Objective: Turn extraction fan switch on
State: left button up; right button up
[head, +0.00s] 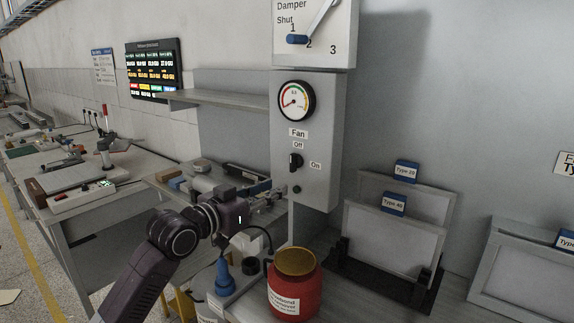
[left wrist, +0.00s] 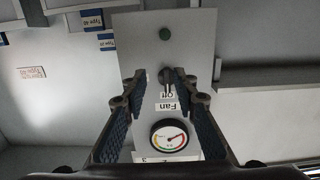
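The extraction fan switch (head: 296,162) is a small black rotary knob on the grey control box (head: 323,150), below the "Fan" label, with "Off" above it and "On" to its right. The left wrist view shows the knob (left wrist: 169,78) upside down, beside the "Off" label. My left gripper (head: 275,193) is left of and below the knob in the head view. In the left wrist view its two blue-padded fingers (left wrist: 160,103) are spread open, with the knob seen between and beyond them. The gripper is empty. My right gripper is not in view.
A round gauge (head: 296,100) is above the switch, and a damper lever (head: 298,39) is higher. A red tub (head: 295,285) stands below the box. Framed "Type" panels (head: 395,238) stand in a rack to the right. A shelf (head: 218,99) is at left.

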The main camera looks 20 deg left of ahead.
aim_at(291, 162)
pick_arm(q)
jog(key=shift+t, duration=0.4)
jog(key=w+r, duration=0.1)
jog(key=w, duration=0.1)
jog(key=w+r+p, duration=0.1)
jog(key=w, duration=0.1)
jog(key=w+d+r+p, duration=0.1)
jog(key=w+r, duration=0.1)
jog(key=shift+w+d, duration=0.1)
jog(key=shift+w, duration=0.2)
jog(key=shift+w+d+f+p, duration=0.15)
jog(key=shift+w+d+p, duration=0.15)
jog(key=shift+w, duration=0.4)
jog(key=shift+a, duration=0.1)
grip_shut()
